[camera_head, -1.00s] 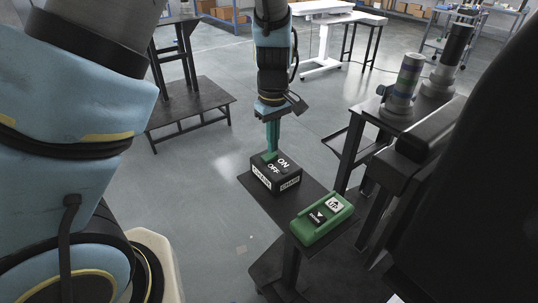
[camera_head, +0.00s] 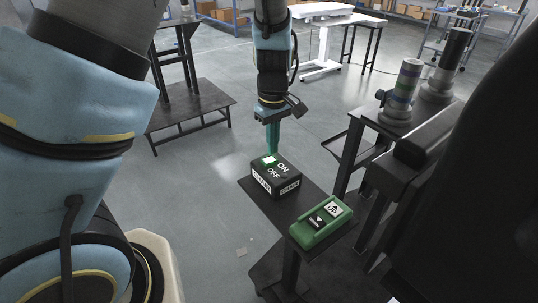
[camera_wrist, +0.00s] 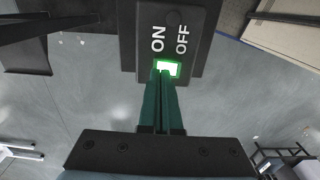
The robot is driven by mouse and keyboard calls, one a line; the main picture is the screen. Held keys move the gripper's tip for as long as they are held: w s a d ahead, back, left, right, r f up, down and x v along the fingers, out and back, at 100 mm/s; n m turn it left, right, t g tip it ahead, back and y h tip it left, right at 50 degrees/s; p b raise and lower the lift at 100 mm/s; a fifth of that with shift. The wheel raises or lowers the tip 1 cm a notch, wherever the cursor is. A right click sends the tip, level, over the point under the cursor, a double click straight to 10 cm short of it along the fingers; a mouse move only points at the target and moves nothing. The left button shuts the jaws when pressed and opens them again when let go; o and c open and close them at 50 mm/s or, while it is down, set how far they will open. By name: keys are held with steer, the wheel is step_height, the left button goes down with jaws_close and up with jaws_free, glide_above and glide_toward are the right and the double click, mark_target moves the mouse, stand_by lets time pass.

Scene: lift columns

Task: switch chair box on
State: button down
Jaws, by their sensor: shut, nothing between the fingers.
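The chair box (camera_head: 276,178) is a black box with white ON and OFF lettering on top and small labels on its sides. It sits at the far end of a narrow dark shelf. Its switch (camera_head: 269,160) glows bright green in the head view, and the lit switch (camera_wrist: 170,68) also shows in the wrist view. My gripper (camera_head: 272,149) has teal fingers, shut and empty, pointing down just at the switch. In the wrist view the fingertips (camera_wrist: 161,76) overlap the switch's edge and hide part of it; contact cannot be told.
A green control box (camera_head: 321,223) with UP and DOWN buttons sits on the near end of the shelf (camera_head: 288,211). Dark stands with cylinders (camera_head: 403,92) are at the right. A low dark table (camera_head: 190,108) is behind left. Open floor lies left of the shelf.

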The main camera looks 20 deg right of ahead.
mark_target(272, 158)
step_height(272, 158, up, 5)
steer(key=p, duration=0.4)
steer(key=shift+r, duration=0.15)
stand_by(0.4)
steer(key=a+r+m, duration=0.1)
steer(key=a+r, duration=0.2)
steer(key=a, duration=0.7)
steer(key=w+a+r+m+t, duration=0.1)
steer(key=a+r, duration=0.2)
steer(key=a, duration=0.8)
steer(key=a+r+m, duration=0.1)
steer(key=a+r, duration=0.2)
steer(key=a, duration=0.8)
steer(key=shift+w+t, duration=0.3)
